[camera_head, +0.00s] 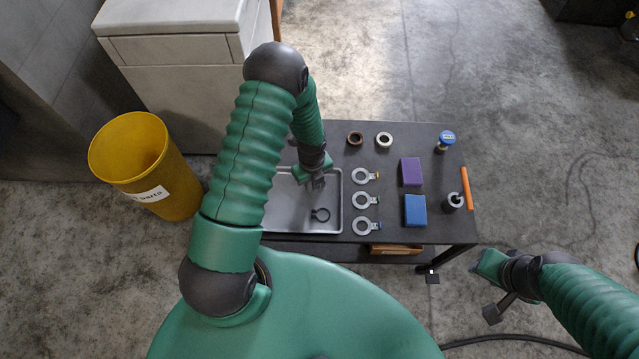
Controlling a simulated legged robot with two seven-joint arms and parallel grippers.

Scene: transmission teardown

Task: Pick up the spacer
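No part is labelled as the spacer, so I cannot tell for certain which one it is. A small black ring (320,215) lies flat in the grey metal tray (285,222), near the tray's lower right. A dark brown ring (355,138) and a cream-white ring (384,140) lie on the black table behind the tray. My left gripper (315,184) points down over the tray, a little behind the black ring and apart from it. Its fingers are too small to judge their gap. My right gripper (482,263) is off the table at the right, its fingers unclear.
Purple (411,171) and blue (415,210) blocks, a blue-topped part (446,138), a dark cylinder (452,202) and an orange bar (466,188) lie farther right. A yellow bin (180,190) stands left.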

